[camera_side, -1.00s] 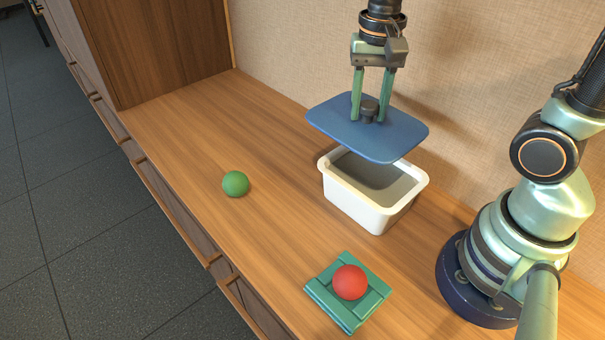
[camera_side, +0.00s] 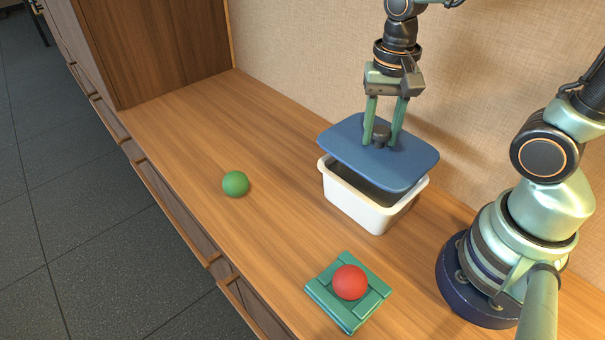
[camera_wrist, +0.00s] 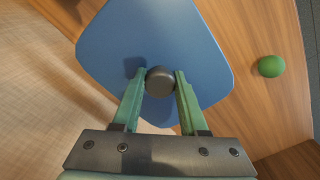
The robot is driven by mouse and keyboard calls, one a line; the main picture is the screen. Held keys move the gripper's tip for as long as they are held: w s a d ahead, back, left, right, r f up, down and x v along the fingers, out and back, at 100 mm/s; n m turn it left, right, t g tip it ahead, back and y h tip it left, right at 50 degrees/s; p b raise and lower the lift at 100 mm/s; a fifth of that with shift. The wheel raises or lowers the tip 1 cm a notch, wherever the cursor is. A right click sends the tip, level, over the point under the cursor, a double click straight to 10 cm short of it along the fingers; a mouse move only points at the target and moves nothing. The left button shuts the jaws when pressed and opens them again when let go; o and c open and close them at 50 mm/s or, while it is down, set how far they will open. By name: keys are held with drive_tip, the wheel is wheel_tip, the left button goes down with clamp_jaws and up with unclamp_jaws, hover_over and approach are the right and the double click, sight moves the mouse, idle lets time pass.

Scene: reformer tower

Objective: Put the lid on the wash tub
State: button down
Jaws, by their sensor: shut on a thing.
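The blue lid (camera_side: 350,150) is a flat rounded rectangle with a dark knob (camera_side: 381,133) in its middle. My gripper (camera_side: 382,140) is shut on this knob and holds the lid above the white wash tub (camera_side: 362,209). The lid covers most of the tub's opening from this view, with a gap along the near left side where the inside shows. In the wrist view my gripper (camera_wrist: 160,82) has its fingers on either side of the knob (camera_wrist: 160,81), and the lid (camera_wrist: 150,40) hides nearly all of the tub.
A green ball (camera_side: 235,184) lies on the wooden counter (camera_side: 180,120) to the left. A red ball (camera_side: 350,282) rests on a green square holder (camera_side: 326,296) in front of the tub. The wall (camera_side: 300,60) is close behind. The counter's left part is clear.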

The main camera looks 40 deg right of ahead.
sight(378, 145)
drive_tip(key=shift+f, duration=2)
drive_tip(key=shift+f, duration=0.8)
drive_tip(key=shift+c, duration=1.8)
unclamp_jaws()
wheel_tip(378, 145, up, 12)
drive_tip(key=n+t, duration=0.1)
drive_tip(key=n, duration=0.1)
drive_tip(key=r+n+t, duration=0.1)
drive_tip(key=n, duration=0.1)
drive_tip(key=shift+w+d+r+t, duration=0.1)
drive_tip(key=shift+w+d+t, duration=0.15)
drive_tip(key=shift+w+t, duration=0.05)
drive_tip(key=n+t, duration=0.1)
drive_tip(key=r+n+t, duration=0.1)
drive_tip(key=n, duration=0.1)
drive_tip(key=w+n+t, duration=0.1)
drive_tip(key=n, duration=0.1)
drive_tip(key=shift+d+r, duration=0.2)
drive_tip(key=shift+d, duration=0.05)
